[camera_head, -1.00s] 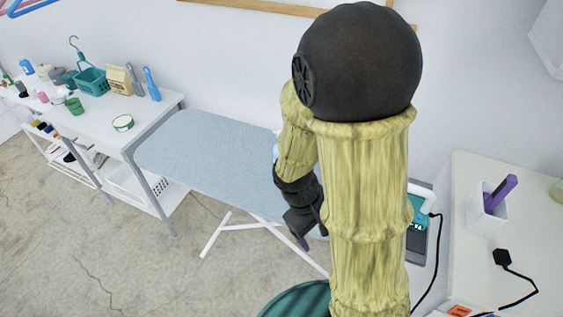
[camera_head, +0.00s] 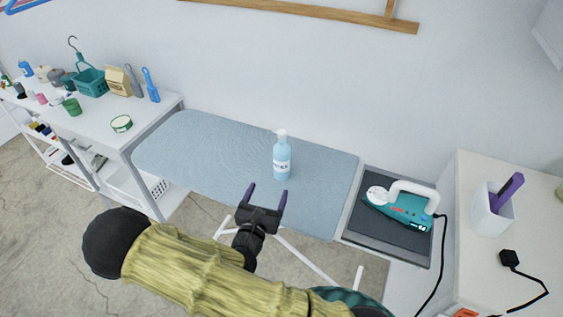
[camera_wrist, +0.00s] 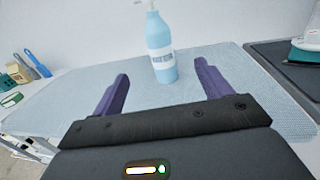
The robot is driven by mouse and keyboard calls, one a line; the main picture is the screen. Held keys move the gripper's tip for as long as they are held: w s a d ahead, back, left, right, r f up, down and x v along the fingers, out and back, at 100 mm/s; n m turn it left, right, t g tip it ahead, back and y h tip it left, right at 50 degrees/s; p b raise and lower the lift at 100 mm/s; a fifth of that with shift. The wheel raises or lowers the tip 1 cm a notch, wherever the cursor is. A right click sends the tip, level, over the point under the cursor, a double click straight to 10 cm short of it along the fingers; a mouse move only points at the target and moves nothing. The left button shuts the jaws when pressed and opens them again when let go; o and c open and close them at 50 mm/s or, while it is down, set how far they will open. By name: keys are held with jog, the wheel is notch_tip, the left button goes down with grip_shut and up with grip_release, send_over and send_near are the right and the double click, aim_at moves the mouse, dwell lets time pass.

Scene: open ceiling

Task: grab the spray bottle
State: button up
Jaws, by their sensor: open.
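The spray bottle (camera_head: 282,160) is light blue with a white top and a white label. It stands upright on the blue-grey ironing board (camera_head: 200,150). My gripper (camera_head: 266,194) is open and empty, with its purple fingers pointing towards the bottle from the board's front edge. In the wrist view the bottle (camera_wrist: 160,48) stands beyond the fingertips, roughly between them in the picture, and apart from them. My gripper (camera_wrist: 160,85) shows both fingers spread wide there.
A teal iron (camera_head: 403,207) rests on a dark pad at the board's right end. A white table (camera_head: 480,262) with a pen cup (camera_head: 492,212) stands further right. A white shelf table (camera_head: 105,128) with several items stands left. The board around the bottle is clear.

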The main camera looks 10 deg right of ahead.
aim_at(280, 160)
jog(key=p+x, duration=0.2)
jog(key=x, duration=1)
jog(key=shift+w, duration=0.15)
jog(key=shift+w+d, duration=0.1)
jog(key=x, duration=0.2)
jog(key=f+p+x, duration=0.1)
jog(key=x, duration=0.2)
dwell(0.5)
jog(key=c, duration=1.2)
